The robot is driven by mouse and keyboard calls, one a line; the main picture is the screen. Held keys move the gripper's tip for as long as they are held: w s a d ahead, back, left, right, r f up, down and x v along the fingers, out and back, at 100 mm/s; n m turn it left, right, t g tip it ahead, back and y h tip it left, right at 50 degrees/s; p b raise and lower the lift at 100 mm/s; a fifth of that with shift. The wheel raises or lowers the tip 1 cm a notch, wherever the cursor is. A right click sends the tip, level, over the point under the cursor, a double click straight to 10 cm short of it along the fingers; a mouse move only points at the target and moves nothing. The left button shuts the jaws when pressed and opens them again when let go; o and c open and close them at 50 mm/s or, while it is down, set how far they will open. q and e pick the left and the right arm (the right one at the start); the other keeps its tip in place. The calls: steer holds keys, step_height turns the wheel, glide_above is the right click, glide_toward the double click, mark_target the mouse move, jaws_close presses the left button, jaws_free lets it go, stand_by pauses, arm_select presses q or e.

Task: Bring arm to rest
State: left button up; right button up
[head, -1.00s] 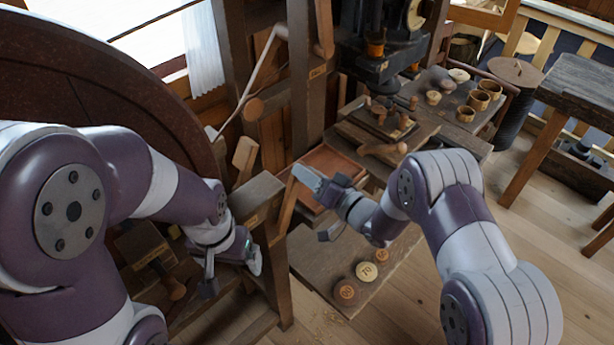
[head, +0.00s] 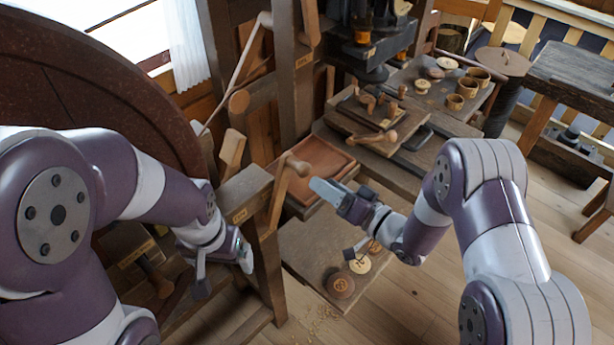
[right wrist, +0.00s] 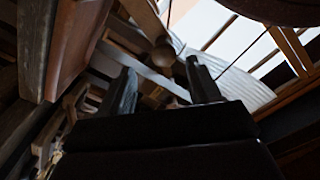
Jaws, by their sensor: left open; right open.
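My right gripper (head: 335,222) is open and empty in the head view, held above the low shelf and in front of the shallow wooden tray. Its two fingers also show in the right wrist view (right wrist: 162,88), apart, with nothing between them held. A round wooden knob (right wrist: 163,54) lies beyond the fingers there. My left gripper (head: 222,272) is at the lower left in the head view, beside the dark wooden post of the frame. It is open, and its fingertips are partly hidden against the frame.
A shallow wooden tray (head: 318,156) lies behind my right gripper. Round wooden discs (head: 340,283) lie on the low shelf (head: 300,258) below it. A lever with a knob (head: 283,182) stands close to its left. Wooden cups (head: 478,78) stand on the far bench.

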steer(key=v, duration=0.3)
steer(key=shift+s+d, duration=0.2)
steer(key=shift+s, duration=0.05)
